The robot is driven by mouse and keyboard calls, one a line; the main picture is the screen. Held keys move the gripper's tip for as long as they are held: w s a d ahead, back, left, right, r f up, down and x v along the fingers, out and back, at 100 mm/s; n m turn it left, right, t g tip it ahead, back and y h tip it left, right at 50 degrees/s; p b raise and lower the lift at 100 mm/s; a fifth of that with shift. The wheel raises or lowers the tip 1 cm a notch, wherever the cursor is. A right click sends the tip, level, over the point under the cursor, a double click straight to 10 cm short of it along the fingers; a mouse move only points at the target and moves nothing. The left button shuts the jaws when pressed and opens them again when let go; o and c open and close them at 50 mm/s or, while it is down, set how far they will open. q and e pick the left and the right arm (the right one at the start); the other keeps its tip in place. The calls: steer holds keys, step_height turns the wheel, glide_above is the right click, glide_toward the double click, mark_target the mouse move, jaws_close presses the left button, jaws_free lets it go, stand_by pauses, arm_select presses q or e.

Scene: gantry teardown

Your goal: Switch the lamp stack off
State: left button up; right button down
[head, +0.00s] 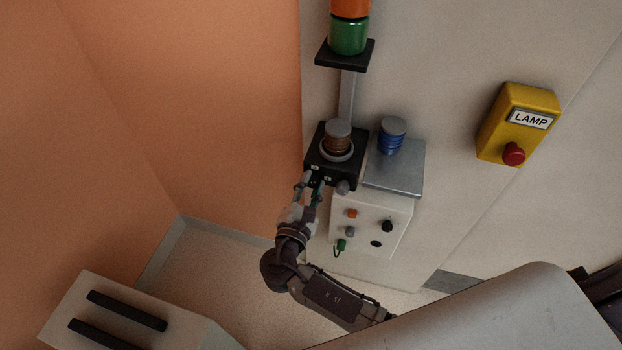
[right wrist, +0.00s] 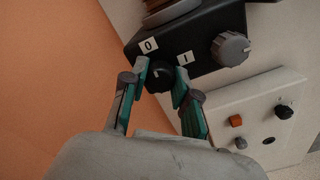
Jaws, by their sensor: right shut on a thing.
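The lamp stack (head: 348,35), with orange and green segments, stands on a dark plate at the top of the head view. Below its post is a black control box (head: 318,158). In the right wrist view the box (right wrist: 205,25) carries a small black rotary knob (right wrist: 159,77) between labels 0 and I. My right gripper (right wrist: 162,84) has its teal-padded fingers on either side of this knob, shut on it. I cannot tell which label the knob points to. The gripper also shows at the box's front in the head view (head: 313,178). My left gripper is out of view.
A grey knob (right wrist: 231,48) sits beside the black one. A yellow box marked LAMP (head: 517,122) with a red button (head: 514,153) is on the wall at right. A white panel (head: 371,225) with several controls is below; a blue ribbed part (head: 391,138) stands on a grey plate.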

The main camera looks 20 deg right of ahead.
steer(key=shift+f+n, duration=0.15)
steer(key=shift+n, duration=0.25)
steer(key=c, duration=0.9)
jaws_free()
steer(key=shift+a, duration=0.1)
steer(key=v, duration=1.2)
